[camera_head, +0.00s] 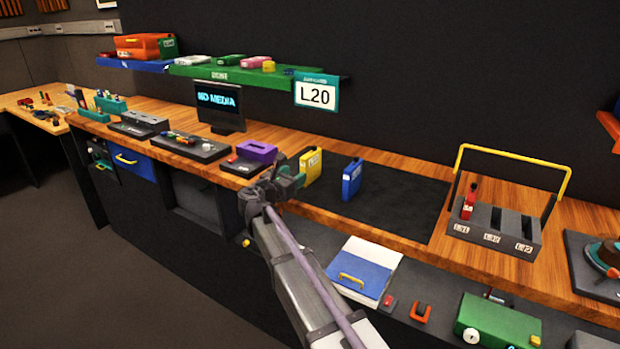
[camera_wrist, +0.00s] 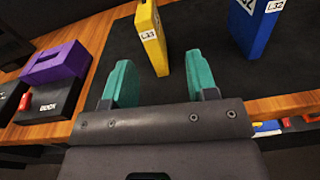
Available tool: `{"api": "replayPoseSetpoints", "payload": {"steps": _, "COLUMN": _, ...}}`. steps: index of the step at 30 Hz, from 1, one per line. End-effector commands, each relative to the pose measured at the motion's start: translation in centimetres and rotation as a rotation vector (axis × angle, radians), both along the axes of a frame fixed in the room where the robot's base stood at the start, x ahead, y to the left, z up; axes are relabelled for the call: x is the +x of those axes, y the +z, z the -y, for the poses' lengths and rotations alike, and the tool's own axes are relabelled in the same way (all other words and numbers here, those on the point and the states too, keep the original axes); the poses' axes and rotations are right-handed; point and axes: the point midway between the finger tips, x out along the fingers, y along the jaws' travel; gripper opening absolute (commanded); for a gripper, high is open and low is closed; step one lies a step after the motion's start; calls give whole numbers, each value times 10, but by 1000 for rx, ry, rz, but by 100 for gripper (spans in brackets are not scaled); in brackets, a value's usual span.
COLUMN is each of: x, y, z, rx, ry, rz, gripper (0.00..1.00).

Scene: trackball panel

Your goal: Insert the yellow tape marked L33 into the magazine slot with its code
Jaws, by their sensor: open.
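The yellow tape (camera_head: 311,167) stands upright on the dark mat. In the wrist view the yellow tape (camera_wrist: 155,45) shows a white label that seems to read L33. My gripper (camera_head: 287,182) is beside it, at the mat's left front. In the wrist view my gripper (camera_wrist: 160,78) is open and empty, its teal fingers pointing toward the tape but apart from it. The magazine (camera_head: 487,236) is a grey slotted block with a yellow handle to the right. A red tape (camera_head: 469,204) stands in its left slot; its front labels are too small to read surely.
A blue tape (camera_head: 351,180), marked L32 in the wrist view, stands upright right of the yellow one. A purple block (camera_head: 257,151) sits on a dark dock to the left. The dark mat (camera_head: 405,205) is clear between blue tape and magazine. An L20 sign hangs above.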

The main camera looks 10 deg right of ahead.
Motion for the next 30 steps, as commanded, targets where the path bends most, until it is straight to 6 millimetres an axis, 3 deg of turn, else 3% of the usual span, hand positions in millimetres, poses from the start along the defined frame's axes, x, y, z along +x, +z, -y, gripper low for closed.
{"api": "replayPoseSetpoints", "payload": {"steps": 2, "x": 10, "y": 3, "z": -11, "rx": -80, "ry": 26, "rz": -18, "gripper": 53}}
{"api": "replayPoseSetpoints", "payload": {"steps": 5, "x": 10, "y": 6, "z": -10, "rx": -94, "ry": 28, "rz": -22, "gripper": 53}}
{"api": "replayPoseSetpoints", "payload": {"steps": 13, "x": 44, "y": 6, "z": 20, "rx": -89, "ry": 24, "rz": -21, "gripper": 53}}
{"api": "replayPoseSetpoints", "payload": {"steps": 20, "x": 53, "y": 5, "z": 30, "rx": -88, "ry": 24, "rz": -21, "gripper": 53}}
{"api": "replayPoseSetpoints", "payload": {"steps": 27, "x": 85, "y": 5, "z": 56, "rx": -87, "ry": 24, "rz": -20, "gripper": 53}}
{"api": "replayPoseSetpoints", "payload": {"steps": 30, "x": 90, "y": 5, "z": 62, "rx": -87, "ry": 25, "rz": -20, "gripper": 53}}
